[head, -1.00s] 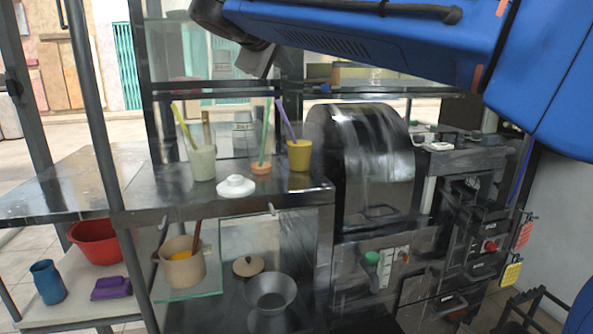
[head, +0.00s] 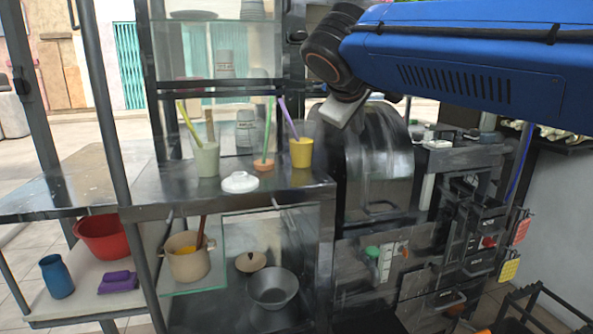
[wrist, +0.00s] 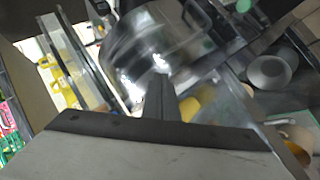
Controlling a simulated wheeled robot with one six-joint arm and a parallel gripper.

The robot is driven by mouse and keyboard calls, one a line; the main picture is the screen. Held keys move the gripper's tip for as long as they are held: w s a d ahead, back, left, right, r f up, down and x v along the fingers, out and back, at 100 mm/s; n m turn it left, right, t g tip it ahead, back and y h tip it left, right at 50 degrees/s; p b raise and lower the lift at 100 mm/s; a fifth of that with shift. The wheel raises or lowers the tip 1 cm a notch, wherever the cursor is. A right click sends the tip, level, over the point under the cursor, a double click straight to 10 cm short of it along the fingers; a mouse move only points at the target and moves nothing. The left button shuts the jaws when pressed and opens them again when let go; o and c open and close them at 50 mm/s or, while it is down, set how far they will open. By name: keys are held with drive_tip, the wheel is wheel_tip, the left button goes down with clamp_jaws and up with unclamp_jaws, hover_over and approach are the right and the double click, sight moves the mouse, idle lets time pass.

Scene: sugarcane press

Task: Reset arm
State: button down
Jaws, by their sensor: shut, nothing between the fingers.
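My gripper (head: 345,110) hangs in the air at the end of my blue arm, in front of the shiny rounded metal press housing (head: 382,165) in the head view. Its fingers are shut and hold nothing. In the wrist view my gripper (wrist: 160,95) shows as a narrow dark shape in the middle, with the metal housing (wrist: 140,45) beyond it. My arm reaches in from the upper right and covers part of the background.
A steel counter (head: 150,190) holds a yellow cup (head: 301,152), a pale green cup (head: 206,160) and a white lid (head: 240,182). Below are a pot (head: 186,262), a grey bowl (head: 272,288) and a red basin (head: 103,240). A dark post (head: 110,130) stands at left.

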drive_tip(key=s+d+f+m+g+y, duration=0.1)
drive_tip(key=s+d+f+m+g, duration=0.1)
drive_tip(key=s+d+f, duration=0.5)
drive_tip(key=s+d+f+m+g, duration=0.1)
drive_tip(key=s+d+f+g, duration=0.1)
drive_tip(key=s+d+f, duration=0.55)
drive_tip(key=s+f+m+y, duration=0.1)
drive_tip(key=s+f+m, duration=0.1)
drive_tip(key=s+f, duration=0.5)
drive_tip(key=s+f+m+g+y, duration=0.1)
drive_tip(key=s+f+m, duration=0.2)
drive_tip(key=f, duration=1)
drive_tip(key=s+d, duration=0.1)
drive_tip(key=s, duration=0.2)
drive_tip(key=shift+s+m+y, duration=0.3)
drive_tip(key=shift+s+y, duration=0.05)
drive_tip(key=shift+y, duration=0.05)
